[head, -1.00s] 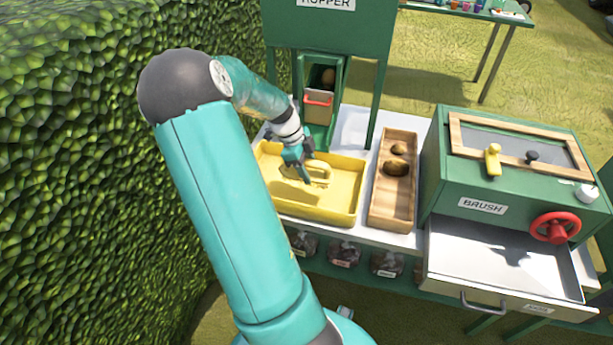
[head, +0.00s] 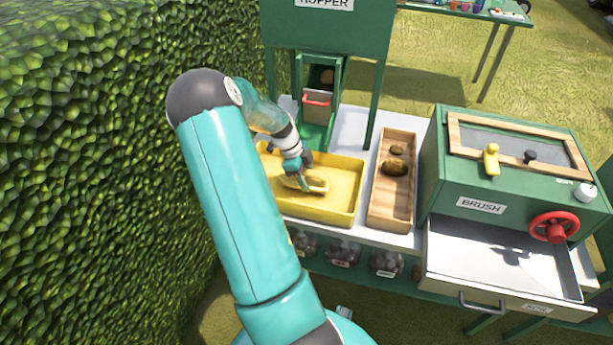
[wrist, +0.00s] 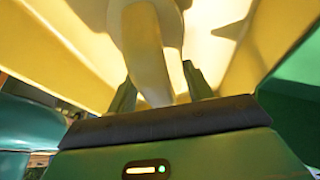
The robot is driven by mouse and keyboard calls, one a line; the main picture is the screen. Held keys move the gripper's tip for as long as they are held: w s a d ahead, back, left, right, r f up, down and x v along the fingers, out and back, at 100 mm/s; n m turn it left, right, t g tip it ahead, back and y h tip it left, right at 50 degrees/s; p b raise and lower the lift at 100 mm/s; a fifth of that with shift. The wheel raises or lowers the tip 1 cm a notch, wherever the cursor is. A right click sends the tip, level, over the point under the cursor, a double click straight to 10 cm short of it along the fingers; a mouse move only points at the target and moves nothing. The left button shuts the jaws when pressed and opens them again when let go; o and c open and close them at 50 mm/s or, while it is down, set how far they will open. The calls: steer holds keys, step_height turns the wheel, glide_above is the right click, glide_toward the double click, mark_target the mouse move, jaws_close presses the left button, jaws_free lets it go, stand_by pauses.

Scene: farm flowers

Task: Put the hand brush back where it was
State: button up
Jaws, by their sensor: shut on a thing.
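My gripper (head: 297,178) is low over the yellow tray (head: 345,210), at its left half. It is shut on a pale yellow handled thing, which looks like the hand brush (head: 317,183). In the wrist view the yellow handle of the brush (wrist: 148,60) sits between the two green fingers. Whether it touches the tray floor, I cannot tell. Its bristles do not show clearly.
A wooden tray (head: 409,211) with brown lumps stands right of the yellow tray. The green box labelled BRUSH (head: 450,180) has its drawer (head: 470,265) pulled out and empty. The hopper frame (head: 376,105) rises behind; a hedge (head: 90,200) fills the left.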

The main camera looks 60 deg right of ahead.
steer(key=o, duration=0.9)
steer(key=shift+o, duration=0.2)
steer(key=v, duration=1.2)
steer(key=shift+r, duration=0.15)
steer(key=shift+w+a, duration=0.1)
steer(key=shift+a, duration=0.05)
steer(key=w+a+r+n+t, duration=0.25)
steer(key=a+r+n, duration=0.2)
steer(key=a, duration=0.35)
steer(key=w+a+r+n+t, duration=0.1)
steer(key=w+a+r+n, duration=0.3)
steer(key=a+n, duration=0.3)
steer(key=w+a+r+n+t, duration=0.2)
steer(key=w+a+r+n, duration=0.15)
steer(key=a, duration=0.55)
steer(key=s+a+r+n+t, duration=0.1)
steer(key=s+a+r+n, duration=0.1)
steer(key=a+n, duration=0.4)
steer(key=s+a+r+n+t, duration=0.2)
steer(key=s+a+n, duration=0.2)
steer(key=a, duration=0.6)
steer(key=s+a+r+n+t, duration=0.1)
steer(key=s+a+r+n, duration=0.2)
steer(key=a+n, duration=0.5)
steer(key=shift+s+n+y, duration=0.3)
steer(key=shift+s+n, duration=0.1)
steer(key=shift+n, duration=0.2)
